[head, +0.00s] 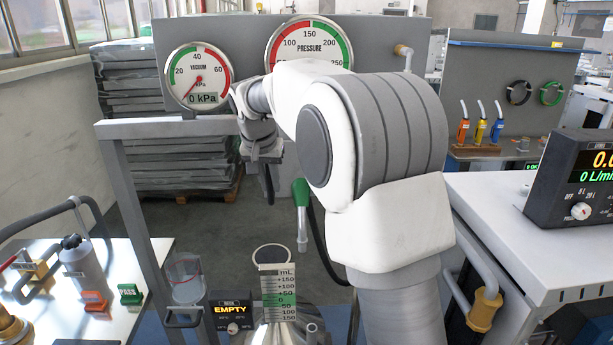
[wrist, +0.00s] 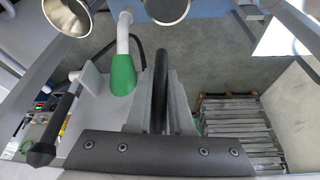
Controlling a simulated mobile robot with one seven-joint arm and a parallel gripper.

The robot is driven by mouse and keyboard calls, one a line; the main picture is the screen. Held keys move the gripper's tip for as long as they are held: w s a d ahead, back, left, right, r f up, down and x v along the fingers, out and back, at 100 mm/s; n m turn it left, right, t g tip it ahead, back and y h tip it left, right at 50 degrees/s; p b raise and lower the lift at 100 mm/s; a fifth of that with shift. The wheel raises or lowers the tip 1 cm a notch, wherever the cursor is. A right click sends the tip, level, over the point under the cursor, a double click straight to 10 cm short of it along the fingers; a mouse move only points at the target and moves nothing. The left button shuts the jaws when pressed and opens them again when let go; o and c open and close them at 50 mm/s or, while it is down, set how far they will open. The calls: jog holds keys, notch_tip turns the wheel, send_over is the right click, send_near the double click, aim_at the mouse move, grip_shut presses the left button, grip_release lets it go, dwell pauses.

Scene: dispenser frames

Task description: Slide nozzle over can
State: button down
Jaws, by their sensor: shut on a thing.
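The nozzle (head: 301,194) has a green body and a pale grey spout that points down. In the wrist view the green nozzle (wrist: 123,75) is left of my gripper, with its spout tip between two round openings. In the head view the spout tip is above and to the right of this mouth. My gripper (head: 268,165) is to the left of the nozzle. In the wrist view my gripper (wrist: 161,100) is shut on a dark upright bar (wrist: 161,62). How the bar joins the nozzle is hidden.
A grey frame (head: 165,129) stands at left with a vacuum gauge (head: 198,77) above it. A clear cup (head: 188,283) and a display reading EMPTY (head: 232,311) are left of the can. A flow meter (head: 580,185) stands on the right bench. My arm hides part of the right side.

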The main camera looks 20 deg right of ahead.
jog(key=w+a+p, duration=0.1)
jog(key=a, duration=0.6)
jog(key=shift+w+a+p, duration=0.3)
jog(key=shift+w+a, duration=0.05)
jog(key=shift+a, duration=0.05)
jog(key=shift+r, duration=0.1)
jog(key=c, duration=0.8)
grip_release()
jog(key=v, duration=1.7)
jog(key=shift+s, duration=0.25)
jog(key=shift+r, duration=0.1)
